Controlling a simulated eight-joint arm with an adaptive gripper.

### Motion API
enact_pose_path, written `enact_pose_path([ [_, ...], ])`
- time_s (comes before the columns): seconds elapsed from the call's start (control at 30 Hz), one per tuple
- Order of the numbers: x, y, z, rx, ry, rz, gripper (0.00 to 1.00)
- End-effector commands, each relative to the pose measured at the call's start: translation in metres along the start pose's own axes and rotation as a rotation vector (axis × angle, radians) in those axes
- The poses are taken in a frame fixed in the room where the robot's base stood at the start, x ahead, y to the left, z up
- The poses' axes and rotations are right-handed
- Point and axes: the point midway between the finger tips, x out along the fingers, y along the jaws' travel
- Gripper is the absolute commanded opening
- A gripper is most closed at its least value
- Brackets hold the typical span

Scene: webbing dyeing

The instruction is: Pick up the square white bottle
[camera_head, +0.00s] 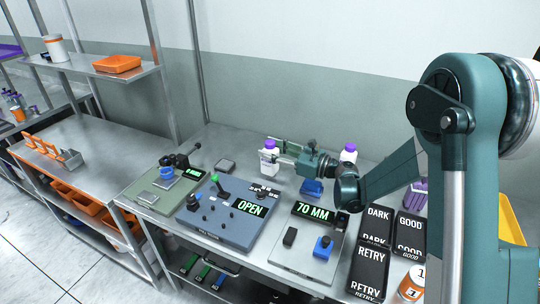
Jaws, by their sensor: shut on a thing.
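A square white bottle (269,160) with a purple cap is near the back of the metal table, left of my arm. My gripper (274,149) reaches in from the right and is shut on this bottle, with its fingers around the upper body. The bottle is upright. I cannot tell whether its base touches the table. A second white bottle (348,154) with a purple cap stands farther right, behind my arm, and is partly hidden.
A blue-grey panel (211,232) reading OPEN and a grey panel (283,245) reading 70 MM lie in front. Black trays (371,270) labelled DARK, GOOD and RETRY lie at right beside an orange-and-white bottle (412,282). Steel shelves (128,74) stand at left.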

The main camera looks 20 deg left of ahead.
Motion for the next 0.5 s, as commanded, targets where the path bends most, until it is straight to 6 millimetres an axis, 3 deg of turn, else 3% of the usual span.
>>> enact_pose_path([
  [0.3, 0.0, 0.0, 0.048, 0.0, 0.0, 0.0, 0.17],
  [0.5, 0.0, 0.0, 0.063, 0.0, 0.0, 0.0, 0.17],
])
